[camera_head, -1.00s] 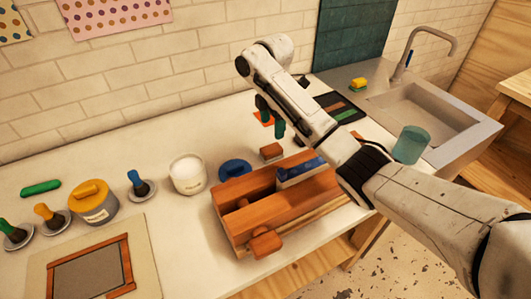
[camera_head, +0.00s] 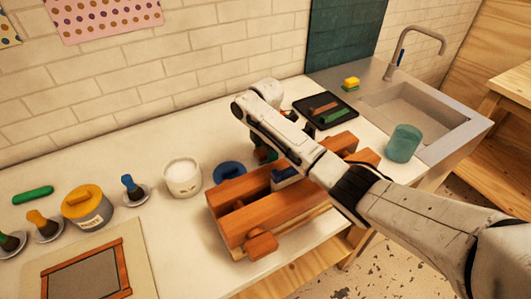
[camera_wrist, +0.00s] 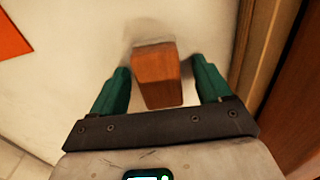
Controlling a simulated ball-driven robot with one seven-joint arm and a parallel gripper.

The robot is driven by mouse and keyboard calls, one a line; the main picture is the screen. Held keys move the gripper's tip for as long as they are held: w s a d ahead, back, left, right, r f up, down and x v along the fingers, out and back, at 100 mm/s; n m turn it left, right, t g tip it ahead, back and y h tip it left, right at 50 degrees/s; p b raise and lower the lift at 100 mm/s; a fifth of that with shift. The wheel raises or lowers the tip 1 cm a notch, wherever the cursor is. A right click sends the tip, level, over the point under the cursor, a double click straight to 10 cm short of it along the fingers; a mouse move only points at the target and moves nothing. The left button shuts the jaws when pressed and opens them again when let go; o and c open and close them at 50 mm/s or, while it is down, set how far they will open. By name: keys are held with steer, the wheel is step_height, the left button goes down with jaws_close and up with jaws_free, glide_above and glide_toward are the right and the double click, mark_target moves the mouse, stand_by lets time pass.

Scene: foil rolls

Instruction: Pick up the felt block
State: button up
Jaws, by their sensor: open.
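The felt block, a small brown wooden block (camera_wrist: 158,80), stands on the pale worktop in the wrist view. My gripper (camera_wrist: 160,64) is open, with one green finger on each side of the block. A narrow gap shows between the block and each finger. In the head view my gripper (camera_head: 266,154) is low over the worktop, behind the wooden box. The block is hidden there by my arm and gripper.
The long wooden box (camera_head: 237,240) stands close in front of my gripper. A blue lid-like thing (camera_head: 229,171) and a white jar (camera_head: 183,177) stand to the left. A black tray (camera_head: 325,110) lies behind, towards the sink (camera_head: 405,105).

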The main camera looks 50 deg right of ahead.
steer(key=shift+c, duration=0.2)
steer(key=c, duration=1.1)
steer(key=shift+r, duration=0.1)
step_height(320, 180, up, 10)
steer(key=shift+f, duration=0.1)
